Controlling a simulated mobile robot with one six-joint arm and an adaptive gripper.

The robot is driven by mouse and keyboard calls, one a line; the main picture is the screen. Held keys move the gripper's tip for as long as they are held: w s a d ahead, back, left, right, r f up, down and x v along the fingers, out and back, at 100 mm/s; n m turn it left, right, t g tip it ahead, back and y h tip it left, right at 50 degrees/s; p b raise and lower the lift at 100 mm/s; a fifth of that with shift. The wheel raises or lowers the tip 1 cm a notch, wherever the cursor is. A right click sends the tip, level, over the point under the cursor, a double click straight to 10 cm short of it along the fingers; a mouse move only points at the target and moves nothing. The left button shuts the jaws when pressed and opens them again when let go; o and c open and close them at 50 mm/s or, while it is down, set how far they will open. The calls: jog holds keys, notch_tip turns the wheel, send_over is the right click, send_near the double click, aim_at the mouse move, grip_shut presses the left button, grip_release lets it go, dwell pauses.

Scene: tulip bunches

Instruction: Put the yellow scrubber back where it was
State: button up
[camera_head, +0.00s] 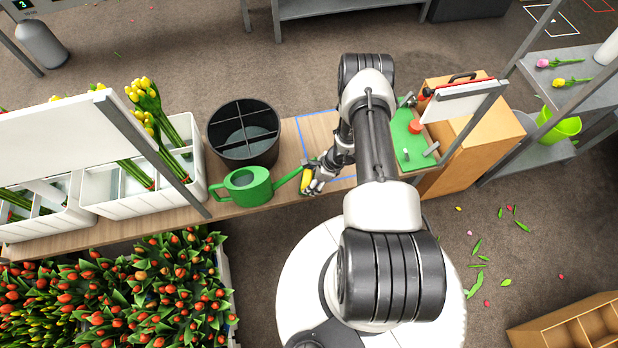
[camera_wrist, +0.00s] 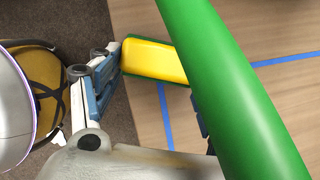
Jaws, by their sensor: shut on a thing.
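The yellow scrubber (camera_wrist: 155,61) has a green layer along its edge and is held in my gripper (camera_wrist: 150,85). In the wrist view one finger shows on its left side; the other is mostly hidden behind the green spout. In the head view the scrubber (camera_head: 305,181) shows as a small yellow patch at my gripper (camera_head: 313,180), near the table's front edge. The green watering can (camera_head: 248,186) stands just left of it. Its spout (camera_wrist: 235,90) crosses the wrist view close to the camera. I cannot tell whether the scrubber touches the table.
Blue tape (camera_head: 318,114) outlines an area on the wooden table (camera_head: 288,140). A black divided bucket (camera_head: 243,133) stands behind the can. White crates of tulips (camera_head: 140,190) are at left. A green board (camera_head: 408,150) with a red item lies right of my arm.

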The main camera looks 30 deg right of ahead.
jog(key=shift+d, duration=0.1)
jog(key=o, duration=1)
jog(key=shift+f, duration=0.15)
